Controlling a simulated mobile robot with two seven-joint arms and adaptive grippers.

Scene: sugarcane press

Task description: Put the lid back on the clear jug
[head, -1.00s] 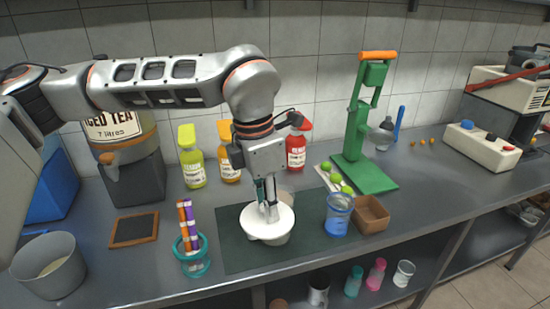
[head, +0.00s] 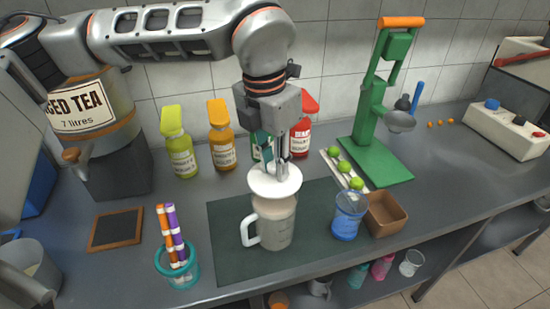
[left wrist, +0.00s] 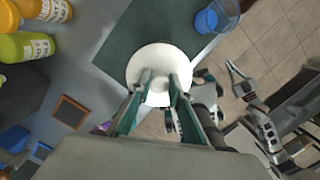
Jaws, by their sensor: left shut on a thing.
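The clear jug (head: 275,228) stands upright on the dark mat, its handle pointing left, with greyish-beige contents. My left gripper (head: 277,166) points down above it, shut on the white round lid (head: 274,182). The lid covers the jug's mouth from the head camera; I cannot tell whether it touches the rim. In the left wrist view the lid (left wrist: 160,68) lies between and beyond the fingertips of my left gripper (left wrist: 160,80), and the jug is hidden beneath it. Grey jointed arm parts, apparently mine, show at the right there; the state of a right gripper is unclear.
A blue-filled cup (head: 349,216) and a brown box (head: 386,213) stand right of the jug. A teal holder with striped straws (head: 178,262) is at left. Bottles (head: 222,137) and the green press (head: 369,126) stand behind. The mat (head: 232,265) has free room in front.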

